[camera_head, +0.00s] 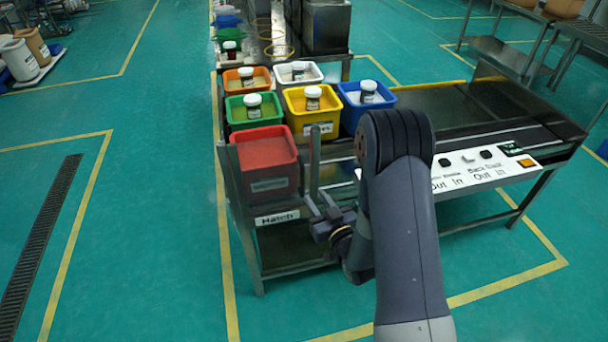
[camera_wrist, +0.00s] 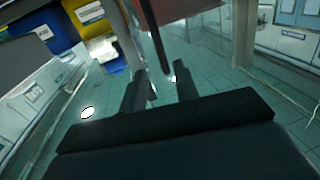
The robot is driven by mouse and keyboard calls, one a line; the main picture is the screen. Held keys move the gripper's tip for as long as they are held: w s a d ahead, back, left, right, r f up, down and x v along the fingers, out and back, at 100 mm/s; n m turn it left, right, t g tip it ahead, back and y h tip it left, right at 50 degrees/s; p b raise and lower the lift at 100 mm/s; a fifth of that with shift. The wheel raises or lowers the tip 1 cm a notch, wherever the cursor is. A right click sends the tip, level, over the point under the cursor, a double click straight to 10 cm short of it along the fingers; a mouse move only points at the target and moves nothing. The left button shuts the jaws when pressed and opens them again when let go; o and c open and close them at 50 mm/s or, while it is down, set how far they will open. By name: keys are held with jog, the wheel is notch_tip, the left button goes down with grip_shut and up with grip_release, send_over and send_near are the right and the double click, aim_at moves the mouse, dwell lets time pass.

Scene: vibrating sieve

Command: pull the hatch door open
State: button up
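The label "Hatch" (camera_head: 277,217) is on the front edge of the rack, under the red bin (camera_head: 267,160). An upright grey metal bar (camera_head: 314,160) stands at the right of this bin; I cannot tell whether it belongs to the hatch door. My gripper (camera_head: 318,205) is just right of the label, near the foot of the bar. In the wrist view its two dark fingers (camera_wrist: 159,77) are apart. A thin dark reddish strip (camera_wrist: 152,38) comes down toward the gap between them. I see no firm grip on it. The door's outline is unclear.
Green (camera_head: 254,110), orange, white, yellow (camera_head: 311,108) and blue bins (camera_head: 366,101), most with jars, stand behind the red bin. A control panel (camera_head: 482,168) with buttons lies to the right of my arm. The green floor (camera_head: 160,230) to the left is clear.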

aim_at(303, 179)
jog(key=p+x, duration=0.2)
jog(key=x, duration=0.7)
jog(key=shift+w+a, duration=0.2)
jog(key=shift+w, duration=0.1)
grip_shut()
